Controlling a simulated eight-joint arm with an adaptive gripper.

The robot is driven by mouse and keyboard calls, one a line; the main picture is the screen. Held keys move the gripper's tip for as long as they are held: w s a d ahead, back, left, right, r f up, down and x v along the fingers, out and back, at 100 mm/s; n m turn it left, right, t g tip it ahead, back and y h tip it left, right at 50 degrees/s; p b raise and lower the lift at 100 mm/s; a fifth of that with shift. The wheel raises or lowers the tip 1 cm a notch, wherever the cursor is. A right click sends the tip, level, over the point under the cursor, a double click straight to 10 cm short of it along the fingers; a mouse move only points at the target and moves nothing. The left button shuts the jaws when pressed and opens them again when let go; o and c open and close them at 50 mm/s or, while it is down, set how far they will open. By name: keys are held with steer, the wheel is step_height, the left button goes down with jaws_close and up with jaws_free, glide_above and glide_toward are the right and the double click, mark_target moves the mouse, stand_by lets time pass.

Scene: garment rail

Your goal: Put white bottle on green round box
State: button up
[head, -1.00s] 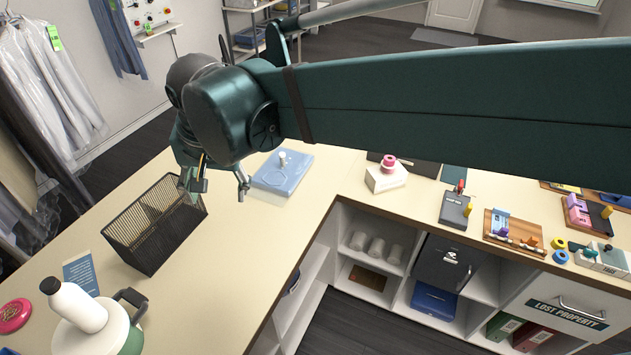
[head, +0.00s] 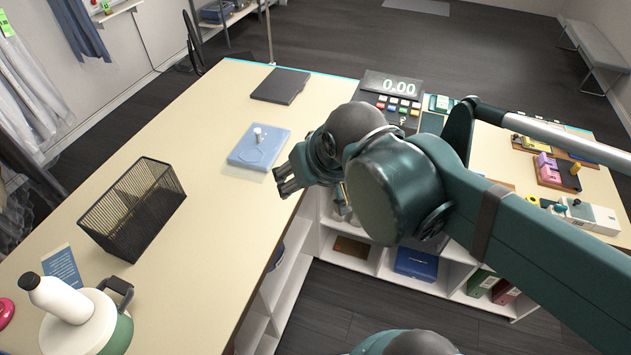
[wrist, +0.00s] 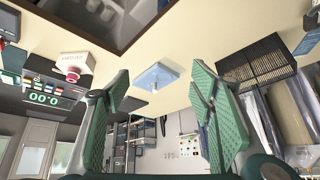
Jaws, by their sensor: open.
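A white bottle (head: 58,299) with a dark cap is at the lower left in the head view. It overlaps a round thing with a white top, green side and dark handle (head: 103,327), which may be the green round box. I cannot tell whether the bottle stands on it or in front of it. My gripper (head: 287,181) is open and empty, near the counter's inner edge, far to the right of the bottle. Its spread green fingers also show in the wrist view (wrist: 166,103). Neither the bottle nor the round thing is identifiable in the wrist view.
A black mesh basket (head: 135,212) stands between the bottle and my gripper. A blue flat pad (head: 258,148) with a small white piece lies left of and beyond my gripper. A blue card (head: 62,266) lies near the bottle. The counter's middle front is clear.

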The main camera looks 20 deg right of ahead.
steer(key=shift+s+d+f, duration=0.3)
steer(key=shift+s+d, duration=0.05)
steer(key=shift+d, duration=0.2)
steer(key=shift+s+d+f, duration=0.25)
steer(key=shift+s+d, duration=0.1)
steer(key=shift+d, duration=0.15)
step_height(320, 180, down, 13)
steer(key=b, duration=1.3)
